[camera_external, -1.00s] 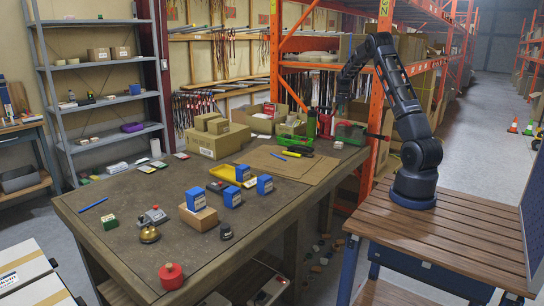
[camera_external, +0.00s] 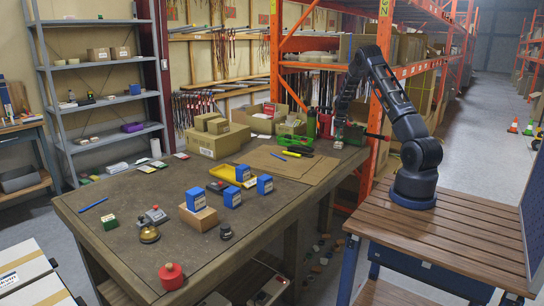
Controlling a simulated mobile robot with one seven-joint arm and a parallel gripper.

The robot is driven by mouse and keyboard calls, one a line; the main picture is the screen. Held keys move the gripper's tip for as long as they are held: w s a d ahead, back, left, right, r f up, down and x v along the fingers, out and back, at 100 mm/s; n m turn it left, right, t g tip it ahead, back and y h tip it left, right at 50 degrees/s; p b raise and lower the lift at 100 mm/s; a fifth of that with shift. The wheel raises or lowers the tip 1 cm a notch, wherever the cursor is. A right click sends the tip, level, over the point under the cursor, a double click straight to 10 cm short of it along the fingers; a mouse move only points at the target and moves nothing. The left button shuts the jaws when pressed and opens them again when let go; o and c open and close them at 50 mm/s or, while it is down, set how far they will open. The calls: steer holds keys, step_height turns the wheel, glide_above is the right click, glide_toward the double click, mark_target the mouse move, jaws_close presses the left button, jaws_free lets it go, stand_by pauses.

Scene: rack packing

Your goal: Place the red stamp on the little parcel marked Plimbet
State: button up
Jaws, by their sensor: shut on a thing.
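My gripper (camera_external: 339,133) is low at the far right end of the workbench, by the orange rack post. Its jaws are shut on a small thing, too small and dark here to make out. A red round object with a knob on top (camera_external: 171,276) stands upright at the bench's near edge, far from my gripper; I cannot tell whether it is the red stamp. Small blue boxes with pale labels stand mid-bench, one (camera_external: 195,199) on a brown box (camera_external: 203,218), another (camera_external: 265,185) to its right. No label is readable, so I cannot tell which parcel says Plimbet.
Cardboard sheets (camera_external: 290,166) lie flat mid-bench, with a yellow tray (camera_external: 236,176) beside them. A large carton (camera_external: 215,142) and a green bottle (camera_external: 311,123) stand at the back. A brass bell (camera_external: 149,233) is at front left. The bench's left part has free room.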

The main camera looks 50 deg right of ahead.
steer(key=shift+f, duration=1.65)
steer(key=o, duration=1)
steer(key=shift+f, duration=0.1)
